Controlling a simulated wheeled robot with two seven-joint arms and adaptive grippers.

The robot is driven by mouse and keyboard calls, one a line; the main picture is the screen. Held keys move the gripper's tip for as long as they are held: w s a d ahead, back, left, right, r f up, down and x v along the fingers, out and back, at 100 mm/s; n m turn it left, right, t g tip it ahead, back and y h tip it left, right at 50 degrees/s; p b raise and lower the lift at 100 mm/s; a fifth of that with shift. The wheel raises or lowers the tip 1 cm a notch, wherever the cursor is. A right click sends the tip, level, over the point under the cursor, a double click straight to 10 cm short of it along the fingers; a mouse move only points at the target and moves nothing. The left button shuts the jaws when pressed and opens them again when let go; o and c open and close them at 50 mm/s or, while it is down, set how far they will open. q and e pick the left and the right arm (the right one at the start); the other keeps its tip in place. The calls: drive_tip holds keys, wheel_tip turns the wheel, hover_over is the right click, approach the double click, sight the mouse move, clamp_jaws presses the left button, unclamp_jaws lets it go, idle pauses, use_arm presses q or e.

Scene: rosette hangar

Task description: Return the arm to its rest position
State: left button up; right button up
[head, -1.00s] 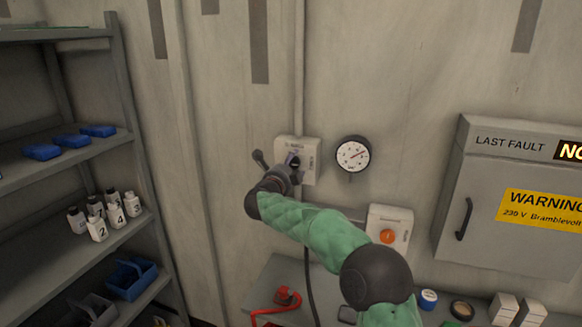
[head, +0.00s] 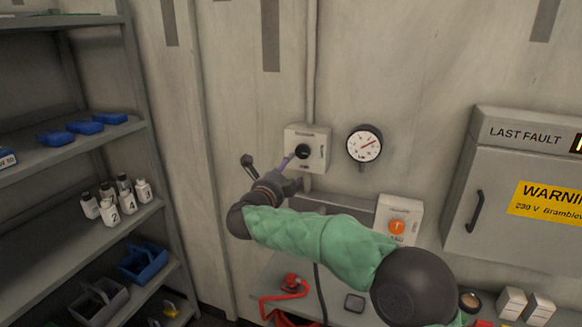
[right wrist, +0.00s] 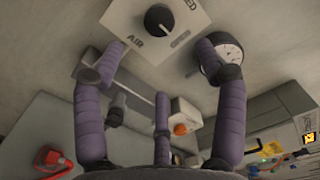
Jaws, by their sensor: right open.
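My right gripper (head: 268,165) is open and empty, on my green-sleeved arm, just left of and below a wall box (head: 318,140) with a black knob (head: 303,152). In the right wrist view the purple fingers of this gripper (right wrist: 158,55) are spread wide. The knob (right wrist: 159,19) shows there beyond the fingertips, with nothing gripping it. The box face reads "AIR" below the knob. My left gripper is not in view.
A round gauge (head: 365,145) and an orange-button box (head: 398,228) are on the wall to the right, near a grey cabinet (head: 520,190). A shelf unit (head: 140,110) with blue items and white bottles stands left. A bench (head: 262,282) below holds a red hooked tool (head: 293,284).

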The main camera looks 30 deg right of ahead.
drive_tip(key=shift+s+a, duration=0.1)
idle(0.4)
